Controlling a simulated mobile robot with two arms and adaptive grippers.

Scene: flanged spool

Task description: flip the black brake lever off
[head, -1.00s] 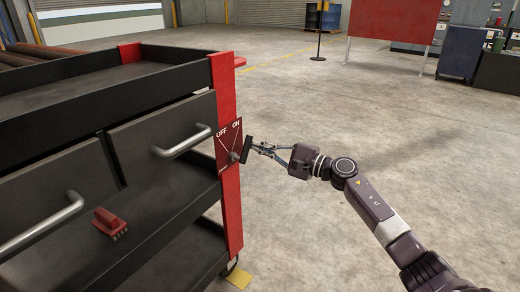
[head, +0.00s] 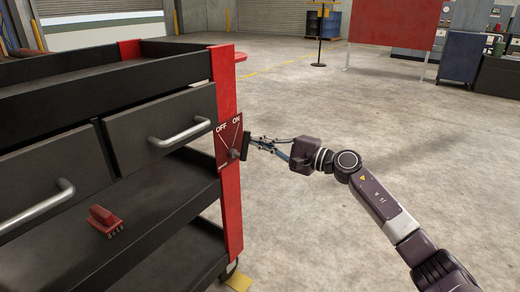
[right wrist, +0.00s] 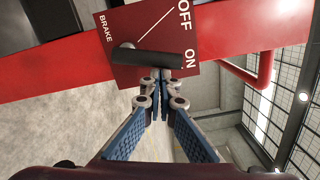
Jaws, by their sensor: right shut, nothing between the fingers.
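The black brake lever (head: 247,146) is on a red plate (head: 223,158) on the cart's red corner post, with OFF and ON marks and two white lines. In the right wrist view the lever (right wrist: 150,58) runs from its grey pivot toward the ON mark; the plate also reads BRAKE (right wrist: 106,28). My right gripper (head: 258,143) is shut and empty, its fingertips at the lever's side. In the right wrist view the fingertips (right wrist: 161,80) lie just below the lever; I cannot tell whether they touch it. My left gripper is out of view.
The black cart (head: 160,215) has drawers with silver handles (head: 182,137) that stick out. A red brush (head: 105,220) lies on its shelf. A red bar (head: 240,57) juts from the post top. The floor (head: 310,230) right of the cart is clear.

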